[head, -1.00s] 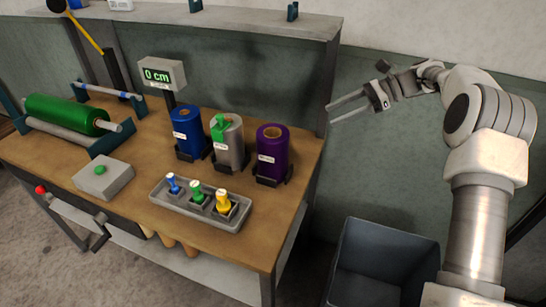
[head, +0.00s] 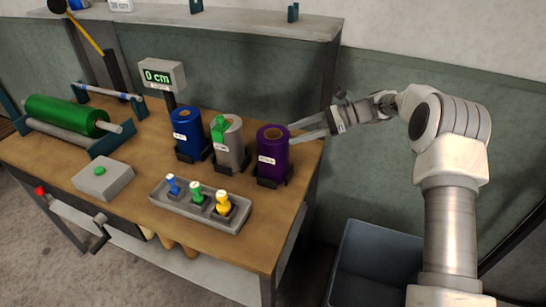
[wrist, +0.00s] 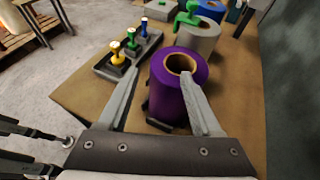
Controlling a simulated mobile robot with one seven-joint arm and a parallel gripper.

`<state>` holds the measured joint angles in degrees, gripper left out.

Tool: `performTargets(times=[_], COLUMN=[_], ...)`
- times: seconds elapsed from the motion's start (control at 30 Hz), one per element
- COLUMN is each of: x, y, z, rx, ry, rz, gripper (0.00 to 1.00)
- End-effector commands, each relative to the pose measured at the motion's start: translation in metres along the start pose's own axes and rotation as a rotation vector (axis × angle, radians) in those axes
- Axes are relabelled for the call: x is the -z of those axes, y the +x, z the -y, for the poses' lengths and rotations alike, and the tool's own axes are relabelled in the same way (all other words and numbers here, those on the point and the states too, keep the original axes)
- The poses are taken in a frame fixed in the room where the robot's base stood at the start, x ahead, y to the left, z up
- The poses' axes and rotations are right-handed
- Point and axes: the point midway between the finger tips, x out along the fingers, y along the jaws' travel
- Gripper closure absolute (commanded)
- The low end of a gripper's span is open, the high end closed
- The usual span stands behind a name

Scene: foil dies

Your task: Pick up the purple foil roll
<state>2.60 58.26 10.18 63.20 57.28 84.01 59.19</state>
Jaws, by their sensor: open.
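The purple foil roll (head: 272,153) stands upright in a dark holder near the right end of the wooden workbench. It has a brown core opening on top and a white label. My gripper (head: 310,131) is open and reaches in from the right at the height of the roll's upper part. In the wrist view the purple roll (wrist: 178,87) lies between and ahead of the two fingers of my gripper (wrist: 155,85). The right finger overlaps the roll's near right side in that view; I cannot tell whether it touches.
A silver roll (head: 229,143) with a green clip and a blue roll (head: 187,132) stand left of the purple one. A grey tray (head: 172,199) with blue, green and yellow stamps is in front. A grey bin (head: 375,262) stands on the floor right of the bench (head: 128,205).

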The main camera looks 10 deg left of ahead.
Motion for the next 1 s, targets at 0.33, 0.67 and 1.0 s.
performTargets(times=[0.33,0.67,1.0], x=[0.000,0.000,0.000], y=[0.034,0.060,0.060], z=[-0.001,0.000,0.000], rx=[-0.003,0.000,0.000], ry=[0.001,0.000,0.000], rz=[0.001,0.000,0.000], gripper=[0.34,0.34,0.81])
